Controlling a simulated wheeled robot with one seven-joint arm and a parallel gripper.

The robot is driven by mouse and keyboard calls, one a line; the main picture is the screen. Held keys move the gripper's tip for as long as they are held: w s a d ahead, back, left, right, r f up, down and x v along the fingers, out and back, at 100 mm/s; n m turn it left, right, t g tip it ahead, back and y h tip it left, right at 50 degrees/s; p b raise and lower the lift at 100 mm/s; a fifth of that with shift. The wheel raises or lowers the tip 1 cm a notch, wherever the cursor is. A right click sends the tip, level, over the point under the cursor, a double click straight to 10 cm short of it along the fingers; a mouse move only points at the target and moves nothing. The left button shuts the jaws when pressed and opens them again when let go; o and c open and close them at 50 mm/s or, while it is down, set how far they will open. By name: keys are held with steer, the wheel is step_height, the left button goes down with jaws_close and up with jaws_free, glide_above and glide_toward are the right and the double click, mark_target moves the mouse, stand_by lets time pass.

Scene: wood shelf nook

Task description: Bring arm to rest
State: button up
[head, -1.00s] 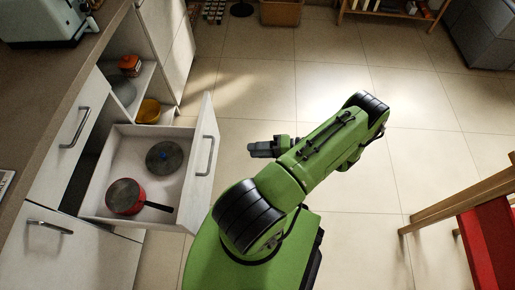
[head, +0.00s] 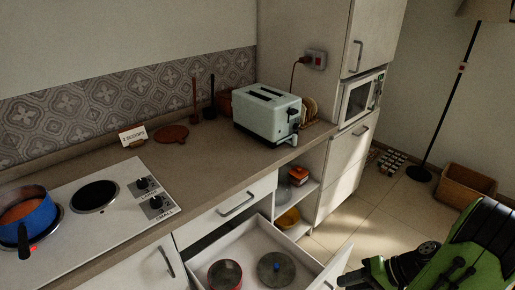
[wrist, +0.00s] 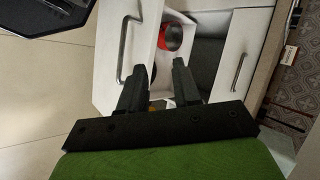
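My arm shows green at the lower right of the head view. My gripper (wrist: 157,78) has its two dark fingers apart in the wrist view, with nothing between them. In the head view its dark end (head: 358,278) is near the open drawer's front (head: 333,268), partly cut off by the lower edge. The wrist view shows a drawer front with a handle (wrist: 122,48) beyond the fingers, and the red pan (wrist: 173,38) inside.
The open drawer juts into the floor space and holds a red pan (head: 225,274) and a dark lid (head: 276,268). On the counter are a toaster (head: 268,115), a stove (head: 98,205) and a blue pot (head: 27,216).

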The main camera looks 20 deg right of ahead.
steer(key=w+a+r+n+g+h+p, duration=0.2)
steer(key=a+r+n+h, duration=0.1)
steer(key=a+r, duration=0.5)
steer(key=w+a+r+n+g+h+p, duration=0.1)
steer(key=w+a+r+n+h, duration=0.15)
steer(key=a+r, duration=0.5)
steer(key=s+a+r+n+t+h+p, duration=0.1)
steer(key=s+a+r, duration=0.2)
steer(key=r, duration=0.3)
steer(key=s+a+r+n+t+h+p, duration=0.1)
steer(key=s+a+r+t+p, duration=0.1)
steer(key=r, duration=0.4)
steer(key=s+a, duration=0.1)
steer(key=s, duration=0.1)
steer(key=shift+s+a+r, duration=0.15)
steer(key=shift+s+a, duration=0.2)
steer(key=shift+s, duration=0.05)
steer(key=shift+w+a, duration=0.1)
